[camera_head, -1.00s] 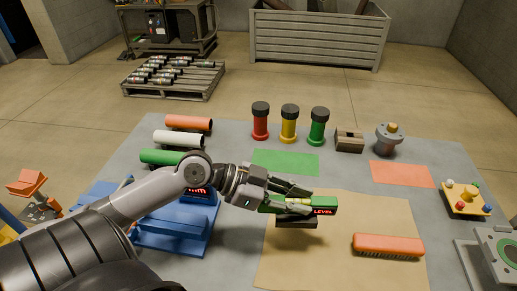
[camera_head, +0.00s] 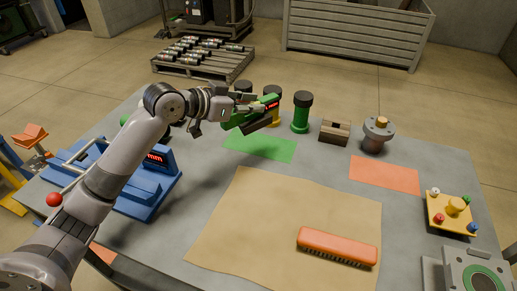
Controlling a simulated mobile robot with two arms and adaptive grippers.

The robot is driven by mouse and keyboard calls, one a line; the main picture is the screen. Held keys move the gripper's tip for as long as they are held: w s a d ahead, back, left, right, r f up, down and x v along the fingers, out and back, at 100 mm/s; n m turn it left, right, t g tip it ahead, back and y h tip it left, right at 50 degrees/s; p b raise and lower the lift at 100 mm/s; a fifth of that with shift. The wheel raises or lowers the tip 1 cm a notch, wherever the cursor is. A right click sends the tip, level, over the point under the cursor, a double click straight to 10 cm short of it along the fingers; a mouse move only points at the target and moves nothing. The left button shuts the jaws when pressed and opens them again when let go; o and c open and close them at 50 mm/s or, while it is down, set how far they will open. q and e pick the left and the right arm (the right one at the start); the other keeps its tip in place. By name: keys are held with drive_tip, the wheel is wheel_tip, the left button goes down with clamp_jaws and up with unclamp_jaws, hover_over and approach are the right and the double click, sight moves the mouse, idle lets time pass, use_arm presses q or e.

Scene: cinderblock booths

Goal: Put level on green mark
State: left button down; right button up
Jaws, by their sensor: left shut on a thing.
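The green level (camera_head: 243,118) with a black underside is held in my left gripper (camera_head: 247,107), which is shut on it. My right gripper is not in view.
Behind the level stand a yellow cylinder (camera_head: 274,120), partly hidden, and a green cylinder (camera_head: 301,113). A wooden block (camera_head: 335,132), a grey fitting (camera_head: 376,136) and an orange mark (camera_head: 384,174) lie to the right. An orange brush (camera_head: 337,246) rests on brown paper (camera_head: 235,225).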

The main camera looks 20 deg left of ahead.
use_arm(q)
drive_tip(key=w+r+n+t+y+b, duration=0.1)
drive_tip(key=w+r+n+y, duration=0.1)
drive_tip(key=w+r, duration=0.45)
drive_tip(key=shift+t, duration=0.3)
drive_tip(key=f, duration=1.3)
drive_tip(key=f+p, duration=0.1)
drive_tip(key=f, duration=0.5)
drive_tip(key=shift+w+d+f, duration=0.1)
drive_tip(key=shift+d+f, duration=0.15)
drive_tip(key=shift+f, duration=0.15)
drive_tip(key=shift+f, duration=0.15)
drive_tip(key=c, duration=1.4)
unclamp_jaws()
drive_tip(key=v, duration=1.2)
drive_tip(key=shift+b, duration=0.45)
